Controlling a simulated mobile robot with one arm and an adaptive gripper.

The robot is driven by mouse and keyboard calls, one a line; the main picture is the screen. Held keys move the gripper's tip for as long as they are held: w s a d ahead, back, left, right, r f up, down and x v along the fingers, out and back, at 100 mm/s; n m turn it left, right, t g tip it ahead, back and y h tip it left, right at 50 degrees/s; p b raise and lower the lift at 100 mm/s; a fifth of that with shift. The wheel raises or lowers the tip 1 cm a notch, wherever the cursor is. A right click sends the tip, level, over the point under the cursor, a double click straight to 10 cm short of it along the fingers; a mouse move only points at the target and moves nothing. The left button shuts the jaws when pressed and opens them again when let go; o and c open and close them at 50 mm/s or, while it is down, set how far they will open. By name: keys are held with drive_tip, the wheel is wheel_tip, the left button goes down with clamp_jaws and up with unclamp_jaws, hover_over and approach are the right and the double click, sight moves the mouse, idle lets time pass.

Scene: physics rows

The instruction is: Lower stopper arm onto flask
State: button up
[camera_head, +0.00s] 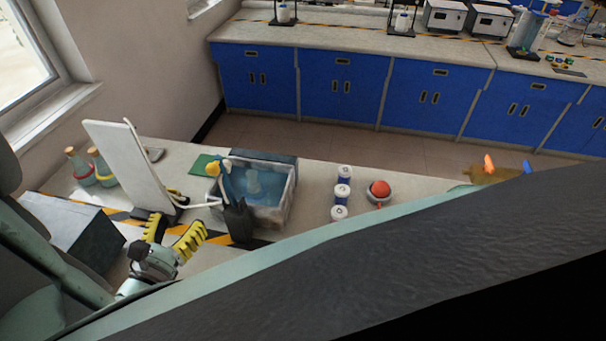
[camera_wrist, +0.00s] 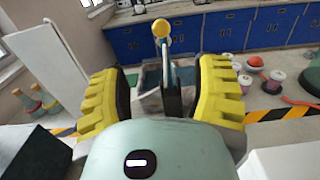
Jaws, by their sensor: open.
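My gripper (camera_head: 172,234) is open, its two yellow ribbed fingers spread wide; it also shows in the wrist view (camera_wrist: 160,92). What looks like the stopper arm (camera_head: 238,218) is a dark upright lever with a yellow knob, at the near left of a clear tub (camera_head: 291,190). In the wrist view the lever (camera_wrist: 171,80) stands between the fingers but farther off, with no visible contact. A pale, bluish flask-like shape (camera_head: 256,180) stands in the tub's blue liquid. I cannot tell whether the lever touches it.
A tall white panel (camera_head: 125,165) stands left of the tub. Two stoppered flasks (camera_head: 79,168) (camera_head: 102,168) are behind it. White-lidded jars (camera_head: 342,191) and a red ball (camera_head: 380,188) are right of the tub. A dark box (camera_head: 75,235) is at left.

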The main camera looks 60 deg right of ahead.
sight(211, 171)
drive_tip(key=p+x, duration=0.2)
drive_tip(key=x, duration=1.3)
drive_tip(key=shift+d, duration=0.4)
drive_tip(key=shift+c, duration=0.3)
drive_tip(key=shift+p, duration=0.3)
clamp_jaws()
